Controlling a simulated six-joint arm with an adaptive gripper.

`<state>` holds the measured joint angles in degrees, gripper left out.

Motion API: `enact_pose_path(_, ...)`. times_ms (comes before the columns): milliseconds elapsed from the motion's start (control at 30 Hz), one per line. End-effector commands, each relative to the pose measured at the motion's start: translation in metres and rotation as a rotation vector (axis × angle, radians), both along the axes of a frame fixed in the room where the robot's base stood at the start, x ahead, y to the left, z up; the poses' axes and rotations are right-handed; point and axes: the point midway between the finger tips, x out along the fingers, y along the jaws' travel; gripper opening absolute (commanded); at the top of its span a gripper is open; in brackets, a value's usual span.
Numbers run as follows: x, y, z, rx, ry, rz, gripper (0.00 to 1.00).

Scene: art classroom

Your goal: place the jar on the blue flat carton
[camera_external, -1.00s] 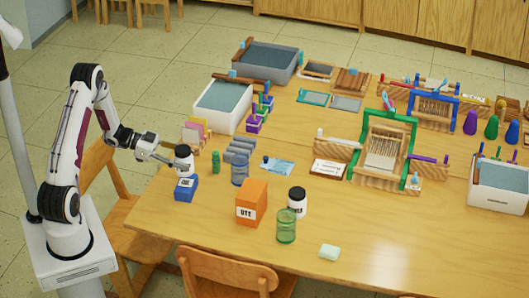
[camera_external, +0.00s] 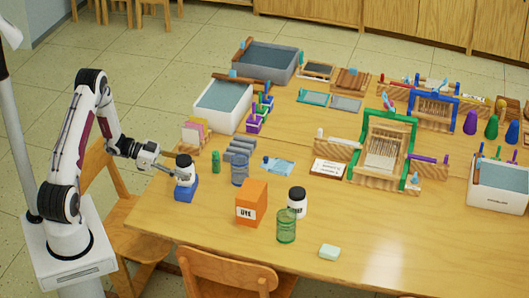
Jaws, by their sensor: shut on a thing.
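The white jar (camera_external: 184,173) with a dark lid is upright directly over the blue flat carton (camera_external: 185,191). Its base appears to meet the carton's top, though touching or a thin gap is hard to tell at this size. My gripper (camera_external: 175,172) reaches in from the left and is shut on the jar. The fingertips are small and partly merge with the jar. The carton lies on the table near its left edge, its top mostly covered by the jar.
A green bottle (camera_external: 216,162) and a blue-grey jar (camera_external: 239,171) stand to the right. An orange box (camera_external: 251,202), another white jar (camera_external: 297,201) and a green glass (camera_external: 286,227) stand farther right. The table (camera_external: 200,230) is bare in front of the carton.

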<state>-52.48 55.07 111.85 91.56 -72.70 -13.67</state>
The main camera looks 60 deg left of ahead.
Motion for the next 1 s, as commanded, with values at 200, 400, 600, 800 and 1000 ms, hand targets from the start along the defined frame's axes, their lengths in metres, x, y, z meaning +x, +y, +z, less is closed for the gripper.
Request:
enact_pose_path(200,0.0001,0.0000,-0.0041,-0.001,-0.001,0.000,0.14)
enact_pose_path(400,0.0000,0.0000,-0.0042,-0.001,-0.001,0.000,0.14)
enact_pose_path(600,-0.0001,-0.0001,-0.0072,0.000,0.000,0.000,0.56)
enact_pose_path(800,-0.0001,-0.0002,-0.0071,0.000,0.000,0.000,0.62)
enact_pose_path(1000,-0.0001,-0.0002,-0.0068,0.000,0.000,0.000,0.62)
